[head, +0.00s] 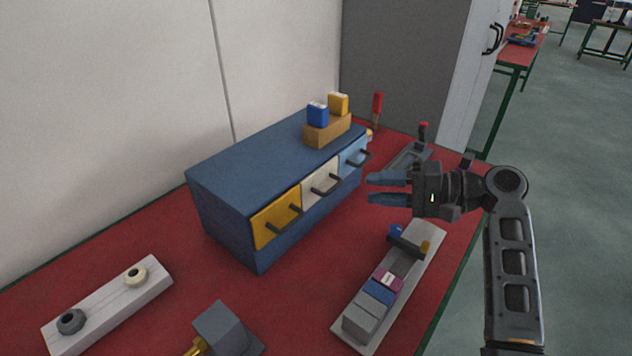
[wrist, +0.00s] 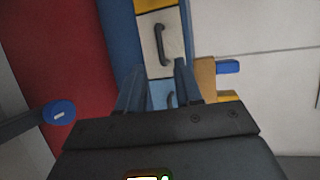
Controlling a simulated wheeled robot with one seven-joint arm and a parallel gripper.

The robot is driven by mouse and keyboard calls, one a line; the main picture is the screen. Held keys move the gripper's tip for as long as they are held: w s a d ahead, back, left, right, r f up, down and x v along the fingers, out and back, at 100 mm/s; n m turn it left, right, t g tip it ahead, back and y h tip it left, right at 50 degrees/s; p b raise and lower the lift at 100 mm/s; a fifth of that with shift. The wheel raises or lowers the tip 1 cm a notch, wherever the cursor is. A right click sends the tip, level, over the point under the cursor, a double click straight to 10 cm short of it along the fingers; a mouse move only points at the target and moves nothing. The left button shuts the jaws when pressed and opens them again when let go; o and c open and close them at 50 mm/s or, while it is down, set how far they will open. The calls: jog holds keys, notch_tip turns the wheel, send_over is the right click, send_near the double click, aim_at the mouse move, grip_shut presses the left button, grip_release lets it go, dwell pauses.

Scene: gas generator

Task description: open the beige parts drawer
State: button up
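The blue cabinet (head: 235,175) on the red bench has three drawers in a row. The beige drawer (head: 313,192) is the middle one; it looks closed, flush with its neighbours. Its dark bar handle (head: 326,185) stands out from the front. In the wrist view the beige drawer (wrist: 149,53) and its handle (wrist: 160,45) show just past the fingertips. My gripper (head: 370,190) is open and empty, right of the cabinet front and apart from the handle. In the wrist view its two blue fingers (wrist: 158,75) have a gap between them, with the light blue drawer (wrist: 161,92) behind.
A yellow drawer (head: 268,226) and the light blue drawer (head: 352,158) flank the beige one. A wooden block (head: 327,130) with blue and yellow pieces sits on the cabinet. A grey tray (head: 362,334) of blocks lies in front, below my gripper. Red bench surface separates them.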

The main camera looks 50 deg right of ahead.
aim_at(337, 187)
jog(key=shift+p+x, duration=0.35)
jog(key=shift+x, duration=3.55)
jog(key=shift+c, duration=0.5)
grip_shut()
